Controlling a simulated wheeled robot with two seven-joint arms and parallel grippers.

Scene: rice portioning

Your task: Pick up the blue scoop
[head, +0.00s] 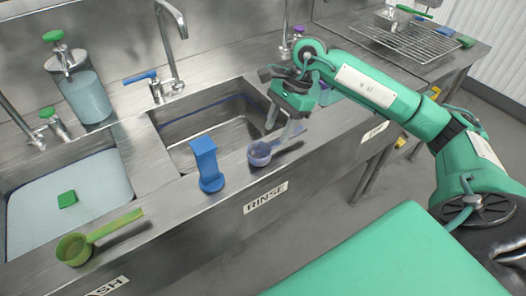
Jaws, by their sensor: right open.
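A pale translucent blue-violet scoop (261,154) lies on the front rim of the sink counter, just above the RINSE label. It is round-bowled, and its handle side points up and right, toward my right gripper. My right gripper (284,125) reaches in from the right and is open, just above and behind the scoop. I cannot tell whether a finger touches the handle, because the gripper partly covers that area. A solid blue upright piece (207,164) with a round foot stands left of the scoop. My left gripper is out of view.
A green scoop (75,248) lies on the left rim. The middle sink (205,158) is empty; the left basin (58,217) holds bluish water and a green block (67,199). Faucets and a soap dispenser (86,98) stand along the back. A wire rack (405,42) sits at upper right.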

